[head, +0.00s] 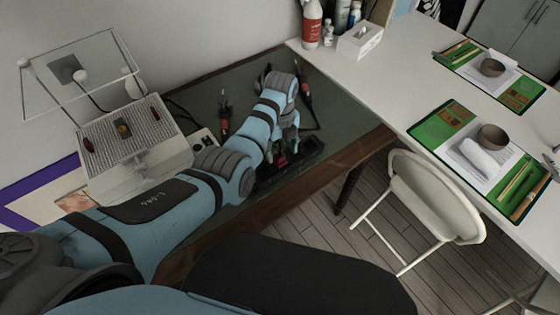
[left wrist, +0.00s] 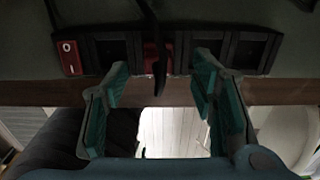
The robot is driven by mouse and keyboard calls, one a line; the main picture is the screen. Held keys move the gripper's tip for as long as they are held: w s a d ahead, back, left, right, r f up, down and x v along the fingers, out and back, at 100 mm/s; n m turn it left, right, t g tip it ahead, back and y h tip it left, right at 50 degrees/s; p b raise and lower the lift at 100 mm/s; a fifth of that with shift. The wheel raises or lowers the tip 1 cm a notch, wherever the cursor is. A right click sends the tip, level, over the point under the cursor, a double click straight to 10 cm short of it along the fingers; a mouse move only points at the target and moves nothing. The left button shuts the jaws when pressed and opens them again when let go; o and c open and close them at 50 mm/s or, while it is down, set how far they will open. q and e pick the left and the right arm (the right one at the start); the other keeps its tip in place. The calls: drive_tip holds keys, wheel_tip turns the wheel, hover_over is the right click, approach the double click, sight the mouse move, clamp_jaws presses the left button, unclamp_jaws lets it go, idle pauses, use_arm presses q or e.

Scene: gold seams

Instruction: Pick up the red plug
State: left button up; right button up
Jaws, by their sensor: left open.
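The red plug (left wrist: 153,57) sits in a middle socket of a black power strip (left wrist: 105,50), with a dark cable running up from it. In the head view a small red patch of it (head: 281,159) shows by the gripper, on the strip (head: 308,148) near the table's front edge. My left gripper (left wrist: 162,72) is open, its teal fingers pointing at the strip, one on each side of the plug in the picture. I see no contact; the exact gap is unclear. It also shows in the head view (head: 284,150). My right gripper is not in view.
A red rocker switch (left wrist: 69,58) is at the strip's left end. Tools with red grips (head: 225,115) lie on the dark mat. A ribbed white device (head: 130,135) stands left. The white table (head: 385,75) and a folding chair (head: 435,195) are right.

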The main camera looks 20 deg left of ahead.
use_arm(q)
wheel_tip(320, 180, down, 3)
drive_tip(key=shift+w+a+f+b, duration=0.1)
drive_tip(key=shift+f+b, duration=0.1)
drive_tip(key=shift+b, duration=0.3)
drive_tip(key=shift+r, duration=0.15)
drive_tip(key=shift+s+r, duration=0.1)
drive_tip(key=shift+s, duration=0.1)
drive_tip(key=shift+c, duration=0.8)
drive_tip(key=c, duration=0.3)
clamp_jaws()
wheel_tip(320, 180, up, 18)
drive_tip(key=p, duration=0.6)
wheel_tip(320, 180, up, 7)
drive_tip(key=p, duration=0.8)
hover_over(280, 155)
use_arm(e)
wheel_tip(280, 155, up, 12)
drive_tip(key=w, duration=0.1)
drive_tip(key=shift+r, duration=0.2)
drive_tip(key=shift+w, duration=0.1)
